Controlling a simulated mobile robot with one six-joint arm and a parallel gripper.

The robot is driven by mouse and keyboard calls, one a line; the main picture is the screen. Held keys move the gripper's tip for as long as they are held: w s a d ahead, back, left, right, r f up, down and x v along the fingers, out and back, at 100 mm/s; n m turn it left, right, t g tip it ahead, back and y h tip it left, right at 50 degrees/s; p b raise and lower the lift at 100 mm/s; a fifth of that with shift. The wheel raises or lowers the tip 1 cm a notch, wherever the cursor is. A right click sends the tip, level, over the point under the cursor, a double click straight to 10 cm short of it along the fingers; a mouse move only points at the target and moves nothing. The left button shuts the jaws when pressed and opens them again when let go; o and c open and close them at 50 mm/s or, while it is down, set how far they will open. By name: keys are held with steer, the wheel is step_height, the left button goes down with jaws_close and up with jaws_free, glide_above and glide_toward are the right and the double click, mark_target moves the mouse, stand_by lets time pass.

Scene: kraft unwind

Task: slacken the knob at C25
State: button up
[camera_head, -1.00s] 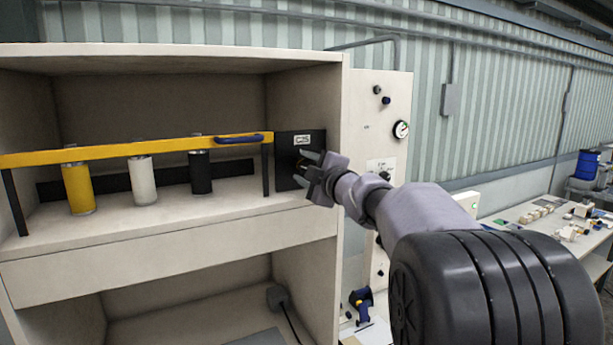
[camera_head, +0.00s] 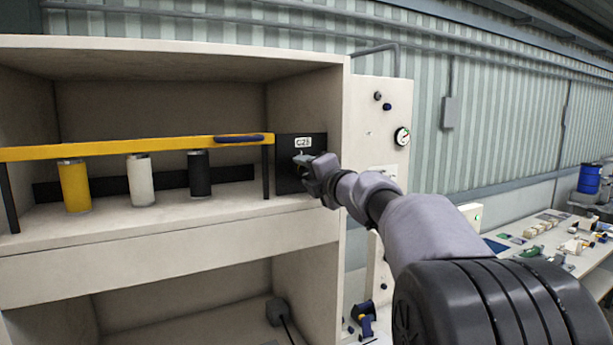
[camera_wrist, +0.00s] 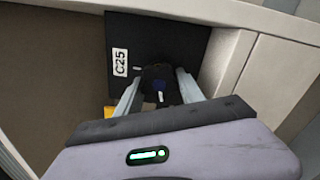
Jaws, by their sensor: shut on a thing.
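A black panel (camera_head: 289,178) with a white label reading C25 (camera_head: 302,142) is on the inner right wall of the cabinet. In the wrist view the same panel (camera_wrist: 185,38) and label (camera_wrist: 120,62) stand ahead of my gripper. A dark knob (camera_wrist: 154,74) sits on the panel between my fingers. My gripper (camera_wrist: 160,85) is shut on this knob, a finger on each side. In the head view my gripper (camera_head: 308,160) reaches the panel from the right, just below the label, and hides the knob.
A yellow bar (camera_head: 110,151) with a dark blue handle (camera_head: 239,139) crosses the shelf left of the panel. Yellow (camera_head: 75,186), white (camera_head: 140,180) and black (camera_head: 199,173) cylinders stand behind it. A white panel (camera_head: 382,120) with a gauge (camera_head: 402,137) stands right of the cabinet.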

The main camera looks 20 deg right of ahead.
steer(key=shift+r+n, duration=0.3)
steer(key=shift+c, duration=0.2)
stand_by(1.2)
steer(key=o, duration=1.4)
steer(key=shift+w+f, duration=0.1)
steer(key=shift+f, duration=0.15)
steer(key=s+b, duration=0.2)
steer(key=s, duration=1.5)
steer(key=shift+s+d, duration=0.2)
steer(key=shift+d, duration=0.1)
